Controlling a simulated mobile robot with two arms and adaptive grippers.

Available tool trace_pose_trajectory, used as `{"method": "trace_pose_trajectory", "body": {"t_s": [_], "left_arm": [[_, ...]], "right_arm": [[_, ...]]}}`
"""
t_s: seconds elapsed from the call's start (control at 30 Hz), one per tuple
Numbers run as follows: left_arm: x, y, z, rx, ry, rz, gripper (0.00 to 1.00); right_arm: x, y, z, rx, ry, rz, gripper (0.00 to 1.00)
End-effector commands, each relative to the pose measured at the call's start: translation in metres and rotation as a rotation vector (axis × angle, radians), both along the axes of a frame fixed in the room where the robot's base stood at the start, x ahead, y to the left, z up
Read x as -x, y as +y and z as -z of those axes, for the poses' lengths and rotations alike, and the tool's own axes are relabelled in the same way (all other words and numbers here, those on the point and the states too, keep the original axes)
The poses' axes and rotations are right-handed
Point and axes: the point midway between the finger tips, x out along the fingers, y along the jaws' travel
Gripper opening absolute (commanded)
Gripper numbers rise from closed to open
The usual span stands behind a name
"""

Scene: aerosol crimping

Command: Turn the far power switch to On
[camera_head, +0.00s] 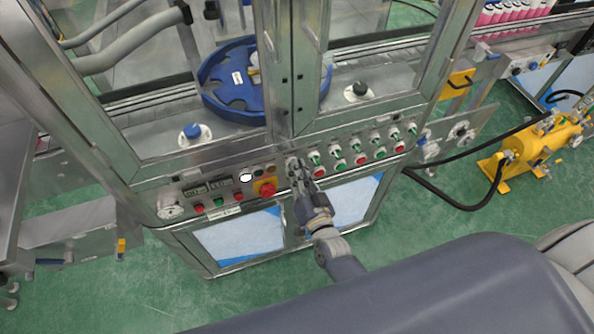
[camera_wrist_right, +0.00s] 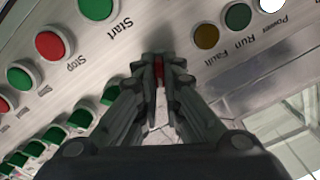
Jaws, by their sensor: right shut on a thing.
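My right gripper (camera_head: 295,167) reaches up to the machine's control panel, and its fingertips meet at the panel face. In the right wrist view the gripper (camera_wrist_right: 160,80) is closed around a small red switch knob (camera_wrist_right: 159,72), which I take to be the power switch. The fingers hide most of it, and its label and turn angle cannot be read. The knob sits between the amber Fault lamp (camera_wrist_right: 206,37) and a row of green selector switches (camera_wrist_right: 110,95). The Power lamp (camera_head: 246,177) is bright white. My left gripper is not in view.
A red knob on a yellow base (camera_head: 267,188) is just left of the right gripper. A green Start button (camera_wrist_right: 96,4) and a red Stop button (camera_wrist_right: 53,43) are near the fingers. A yellow pump (camera_head: 540,143) stands on the green floor at right.

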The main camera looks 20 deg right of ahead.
Motion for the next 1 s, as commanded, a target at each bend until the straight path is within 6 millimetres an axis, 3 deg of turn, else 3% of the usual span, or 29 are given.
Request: {"method": "trace_pose_trajectory", "body": {"t_s": [0.5, 0.53, 0.6, 1.0], "left_arm": [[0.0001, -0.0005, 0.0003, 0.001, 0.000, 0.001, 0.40], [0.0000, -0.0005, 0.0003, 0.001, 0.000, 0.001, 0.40], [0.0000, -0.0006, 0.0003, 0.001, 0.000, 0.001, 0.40], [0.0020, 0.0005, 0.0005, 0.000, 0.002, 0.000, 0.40]], "right_arm": [[0.0001, -0.0001, 0.0000, -0.021, 0.001, 0.001, 0.00], [0.0001, -0.0001, 0.0000, -0.021, 0.001, 0.001, 0.14], [0.0000, -0.0003, -0.0001, -0.021, 0.001, 0.001, 0.28], [0.0036, -0.0004, 0.0004, -0.018, 0.001, 0.001, 0.28]]}}
